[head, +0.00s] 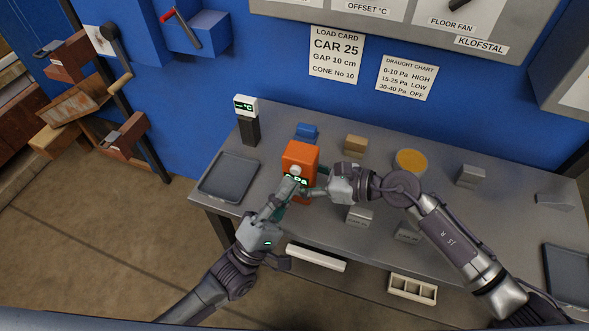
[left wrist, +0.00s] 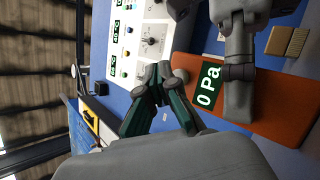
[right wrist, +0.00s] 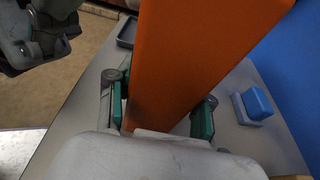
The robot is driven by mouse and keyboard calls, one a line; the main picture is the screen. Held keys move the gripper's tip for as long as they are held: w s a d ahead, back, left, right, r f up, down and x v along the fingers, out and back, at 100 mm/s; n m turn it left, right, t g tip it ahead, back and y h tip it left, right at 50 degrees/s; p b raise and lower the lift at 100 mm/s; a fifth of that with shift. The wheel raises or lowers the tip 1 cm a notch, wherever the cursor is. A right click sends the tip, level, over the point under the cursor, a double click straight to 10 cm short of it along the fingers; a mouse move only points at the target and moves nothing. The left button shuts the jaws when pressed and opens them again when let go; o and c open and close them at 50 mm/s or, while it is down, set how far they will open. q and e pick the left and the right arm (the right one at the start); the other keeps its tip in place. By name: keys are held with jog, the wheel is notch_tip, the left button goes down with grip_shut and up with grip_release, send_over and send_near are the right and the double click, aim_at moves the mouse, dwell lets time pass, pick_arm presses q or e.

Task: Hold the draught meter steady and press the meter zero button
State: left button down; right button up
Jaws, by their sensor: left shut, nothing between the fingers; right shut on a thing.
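The draught meter (head: 300,157) is an orange block standing upright on the grey table. Its display reads 0 Pa in the left wrist view (left wrist: 208,88). My right gripper (head: 313,190) is shut on its lower body, with a finger on either side of the orange meter (right wrist: 188,60) in the right wrist view. My left gripper (head: 291,184) is shut and empty, its fingertips close in front of the meter's face in the head view.
A grey tray (head: 229,177) lies at the table's left end. A dark °C meter (head: 248,122) stands behind it. A blue block (head: 307,131), a tan block (head: 354,146) and an orange-topped round item (head: 410,161) sit behind. Grey blocks (head: 359,216) lie near the front.

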pick_arm(q)
jog(key=shift+s+a, duration=0.25)
jog(key=shift+s, duration=0.55)
jog(key=shift+s+a, duration=0.3)
jog(key=shift+s, duration=0.5)
jog(key=shift+s+a, duration=0.25)
jog(key=shift+s, duration=0.55)
pick_arm(e)
jog(key=o, duration=1.3)
jog(key=shift+o, duration=0.2)
jog(key=shift+d, duration=0.15)
